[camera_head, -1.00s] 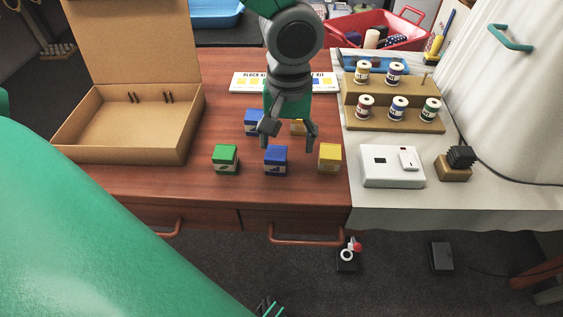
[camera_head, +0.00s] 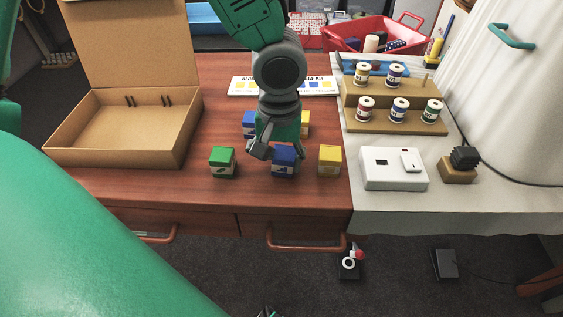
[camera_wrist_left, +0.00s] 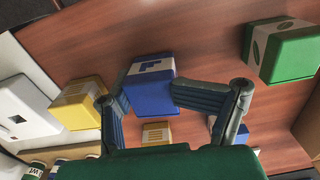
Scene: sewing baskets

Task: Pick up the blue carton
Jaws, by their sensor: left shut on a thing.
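The front blue carton (camera_head: 284,163) is in the front row on the wooden desk, between a green carton (camera_head: 222,161) and a yellow carton (camera_head: 330,160). My left gripper (camera_head: 280,150) is shut on it from above, a finger on each side. In the left wrist view the blue carton (camera_wrist_left: 152,92), with a white label, sits between the fingertips (camera_wrist_left: 142,96). I cannot tell whether it is off the desk. A second blue carton (camera_head: 249,122) stands behind, partly hidden by my gripper. My right gripper is not in view.
Another yellow carton (camera_head: 305,122) is partly hidden behind my left arm. An open cardboard box (camera_head: 180,142) stands at left. A printed card (camera_head: 240,87) lies behind the cartons. A white device (camera_head: 393,176) and a spool rack (camera_head: 385,122) stand at right.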

